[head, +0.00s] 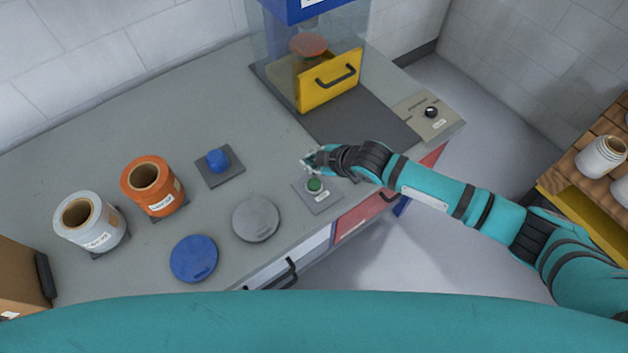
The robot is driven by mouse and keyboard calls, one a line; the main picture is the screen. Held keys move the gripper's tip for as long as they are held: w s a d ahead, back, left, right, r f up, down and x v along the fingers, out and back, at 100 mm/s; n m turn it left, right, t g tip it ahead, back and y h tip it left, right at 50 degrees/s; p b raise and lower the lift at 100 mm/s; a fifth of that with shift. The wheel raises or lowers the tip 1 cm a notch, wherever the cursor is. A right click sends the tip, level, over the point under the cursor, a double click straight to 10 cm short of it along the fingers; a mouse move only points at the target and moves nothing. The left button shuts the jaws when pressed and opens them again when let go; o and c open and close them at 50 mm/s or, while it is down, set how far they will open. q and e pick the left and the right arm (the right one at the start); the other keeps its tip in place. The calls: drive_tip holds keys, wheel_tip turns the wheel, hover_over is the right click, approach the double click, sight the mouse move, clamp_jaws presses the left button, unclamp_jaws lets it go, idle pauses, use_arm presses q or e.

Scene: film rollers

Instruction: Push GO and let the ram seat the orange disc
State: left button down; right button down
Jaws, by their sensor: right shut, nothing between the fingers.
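The orange disc (308,45) shows through the clear guard of the press (315,12), under the blue head. The yellow guard door (330,82) with a black handle stands across the front and looks closed; it hides what is below the disc. The green GO button (315,184) sits on a small grey plate near the front edge of the bench. My right gripper (309,163) is shut and empty, just above and behind the green button. I cannot tell whether it touches the button. My left gripper is not in view.
A blue disc (194,259) and a grey disc (256,219) lie on the bench (95,155). An orange roller (150,190), a white roller (90,225) and a blue knob (217,160) stand to the left. A dial box (429,114) sits right of the press.

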drive_tip(key=b, duration=0.7)
hover_over(312, 186)
wheel_tip(312, 186, down, 7)
drive_tip(key=shift+r, duration=0.1)
wheel_tip(312, 186, down, 2)
drive_tip(key=shift+b, duration=0.4)
idle(0.7)
drive_tip(key=shift+f, duration=0.45)
